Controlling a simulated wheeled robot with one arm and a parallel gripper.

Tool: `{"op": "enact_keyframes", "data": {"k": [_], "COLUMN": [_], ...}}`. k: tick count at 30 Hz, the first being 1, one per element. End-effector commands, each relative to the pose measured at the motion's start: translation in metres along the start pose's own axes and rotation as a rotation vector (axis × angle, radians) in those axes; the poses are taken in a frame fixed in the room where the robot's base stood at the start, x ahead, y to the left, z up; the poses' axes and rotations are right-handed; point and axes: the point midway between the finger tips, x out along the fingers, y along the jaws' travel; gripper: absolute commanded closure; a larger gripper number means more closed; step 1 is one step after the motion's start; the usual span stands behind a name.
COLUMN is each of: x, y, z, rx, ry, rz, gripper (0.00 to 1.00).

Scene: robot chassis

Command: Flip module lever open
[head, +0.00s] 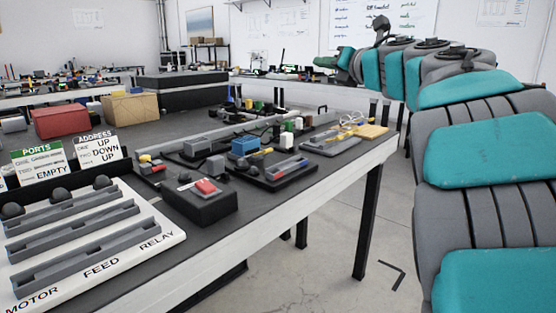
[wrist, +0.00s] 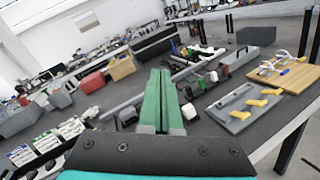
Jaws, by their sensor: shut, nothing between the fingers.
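My gripper (wrist: 158,75) shows in the wrist view as two long green fingers pressed together with nothing between them. They point over the bench. In the head view my gripper (head: 326,62) is far off at the upper middle, small, at the end of my teal and grey arm. Small modules, including a blue block (head: 245,146) and a grey block (head: 197,146), sit on dark boards in the head view. In the wrist view a grey plate with yellow handles (wrist: 257,103) lies right of the fingers, apart from them. I cannot tell which part is the module lever.
A white rack (head: 85,245) marked MOTOR, FEED and RELAY stands at the near left. A black box with a red switch (head: 205,187) is beside it. Cards (head: 97,145) read PORTS and ADDRESS. A wooden board (wrist: 290,75) holds wires.

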Motion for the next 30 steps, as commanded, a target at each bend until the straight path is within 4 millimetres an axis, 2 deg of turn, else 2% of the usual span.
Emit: {"op": "enact_keyframes", "data": {"k": [1, 4, 6, 9, 12, 15, 18, 30], "x": [0.007, 0.014, 0.014, 0.009, 0.002, -0.003, -0.006, -0.004], "y": [-0.002, 0.000, -0.006, -0.013, -0.022, -0.028, -0.031, -0.030], "z": [-0.022, -0.065, -0.095, -0.129, -0.155, -0.169, -0.175, -0.178], "rx": [-0.081, -0.240, -0.327, -0.431, -0.497, -0.536, -0.553, -0.553], "ry": [0.075, 0.235, 0.340, 0.468, 0.567, 0.628, 0.655, 0.659], "rz": [0.025, 0.086, 0.123, 0.170, 0.203, 0.226, 0.234, 0.237], "gripper": [1.00, 1.00, 1.00, 1.00, 1.00, 1.00, 1.00, 1.00]}}
